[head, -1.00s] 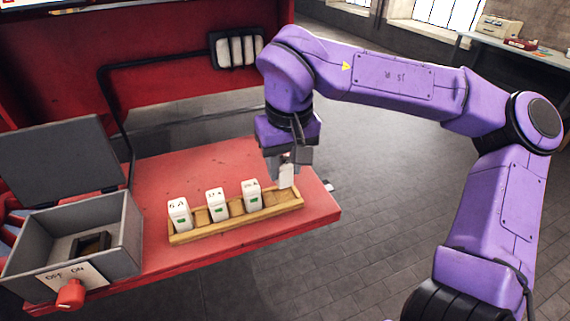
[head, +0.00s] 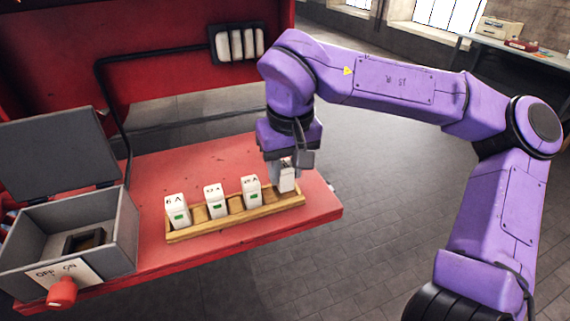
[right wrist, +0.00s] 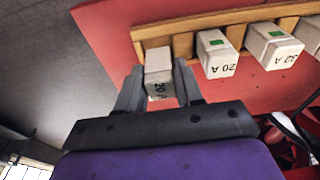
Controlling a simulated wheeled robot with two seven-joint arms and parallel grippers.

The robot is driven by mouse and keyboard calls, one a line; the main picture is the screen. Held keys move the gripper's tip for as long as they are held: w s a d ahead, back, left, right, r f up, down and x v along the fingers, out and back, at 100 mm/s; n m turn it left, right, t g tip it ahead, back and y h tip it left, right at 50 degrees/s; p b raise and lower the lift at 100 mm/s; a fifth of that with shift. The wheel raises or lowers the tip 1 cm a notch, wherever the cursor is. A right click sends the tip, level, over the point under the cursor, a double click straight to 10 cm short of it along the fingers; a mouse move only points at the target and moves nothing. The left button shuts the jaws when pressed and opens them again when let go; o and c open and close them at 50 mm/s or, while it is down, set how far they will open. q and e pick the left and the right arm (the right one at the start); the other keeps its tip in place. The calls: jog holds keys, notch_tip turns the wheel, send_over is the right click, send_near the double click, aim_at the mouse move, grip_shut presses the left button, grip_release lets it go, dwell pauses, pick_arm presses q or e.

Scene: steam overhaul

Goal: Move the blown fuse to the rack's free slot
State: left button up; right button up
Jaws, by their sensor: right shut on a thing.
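Three white fuses with green windows fill the other slots: left (head: 178,211), middle (head: 216,202) and right (head: 252,192). My left gripper is not in view.
A grey fuse box (head: 122,240) with its lid (head: 55,150) open stands left of the rack, with a black holder (head: 85,240) inside and a red knob (head: 62,291) in front. The red shelf (head: 190,160) is clear behind the rack.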

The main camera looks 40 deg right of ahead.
jog(key=shift+s+f, duration=0.1)
jog(key=shift+f, duration=0.6)
jog(key=shift+f+b, duration=0.15)
jog(key=shift+b, duration=0.15)
jog(key=o, duration=1.1)
jog(key=shift+o, duration=0.2)
notch_tip(320, 180, up, 10)
jog(key=s, duration=0.1)
jog(key=shift+s+a+r+p, duration=0.25)
jog(key=shift+s+p, duration=0.05)
